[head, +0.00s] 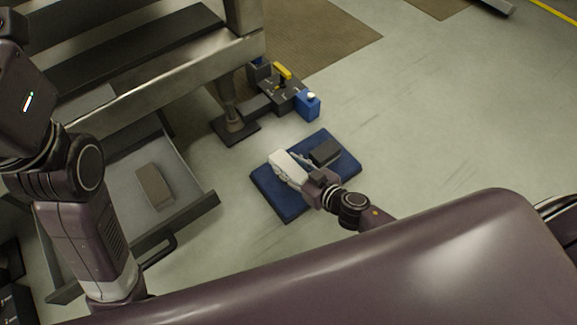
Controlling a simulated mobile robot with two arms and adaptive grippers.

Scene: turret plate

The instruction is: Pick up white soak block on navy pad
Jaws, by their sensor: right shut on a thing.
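The white soak block (285,163) is at the left part of the navy pad (277,201), which lies on the floor in the head view. My right gripper (295,175) reaches in from the lower right and is shut on the white block. I cannot tell whether the block touches the pad or is just above it. A dark grey block (324,152) sits on the right part of the pad, beside the gripper. My left arm comes in at the left edge, but its gripper does not show.
A metal bench (185,75) stands at the upper left. Below it an open drawer (190,217) holds a grey-brown block (154,186). A dark unit with a yellow handle (283,72) and a blue container (307,106) stand behind the pad. The floor to the right is clear.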

